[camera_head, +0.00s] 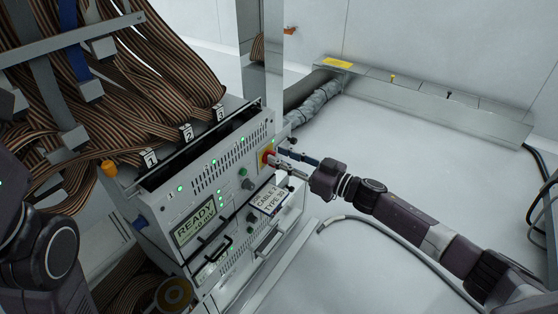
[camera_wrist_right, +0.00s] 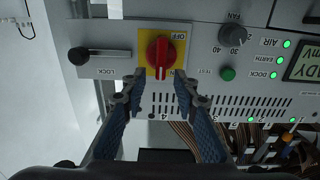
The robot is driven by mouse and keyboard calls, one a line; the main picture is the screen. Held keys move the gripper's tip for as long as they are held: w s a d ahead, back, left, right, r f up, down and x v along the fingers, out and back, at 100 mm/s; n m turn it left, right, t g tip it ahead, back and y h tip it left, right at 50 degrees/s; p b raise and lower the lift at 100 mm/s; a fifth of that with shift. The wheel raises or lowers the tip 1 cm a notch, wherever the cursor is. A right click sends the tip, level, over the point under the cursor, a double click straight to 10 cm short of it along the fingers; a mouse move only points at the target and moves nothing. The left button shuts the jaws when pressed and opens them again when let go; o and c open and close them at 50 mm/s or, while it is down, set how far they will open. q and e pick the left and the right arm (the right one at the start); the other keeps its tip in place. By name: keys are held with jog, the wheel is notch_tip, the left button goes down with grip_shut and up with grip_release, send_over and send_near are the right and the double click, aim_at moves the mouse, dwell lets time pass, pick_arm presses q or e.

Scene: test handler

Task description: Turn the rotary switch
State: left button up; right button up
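The rotary switch (camera_head: 268,155) is a red knob on a yellow plate at the right end of the test handler's front panel. In the right wrist view the red knob (camera_wrist_right: 161,54) shows a white pointer line, and the plate has an OFF label. My right gripper (camera_head: 281,163) is at the switch and hides part of it. In the right wrist view its two blue-padded fingers (camera_wrist_right: 154,87) are spread apart, with the tips just below the knob in the picture. My left gripper is out of view.
A lock slider (camera_wrist_right: 98,56), a grey fan knob (camera_wrist_right: 233,34) and a green test button (camera_wrist_right: 228,73) sit near the switch. A label card (camera_head: 269,199) and black handles are lower on the panel. Striped ribbon cables (camera_head: 150,85) crowd the left.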

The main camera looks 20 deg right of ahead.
jog(key=shift+w+a, duration=0.3)
jog(key=shift+w, duration=0.1)
grip_shut()
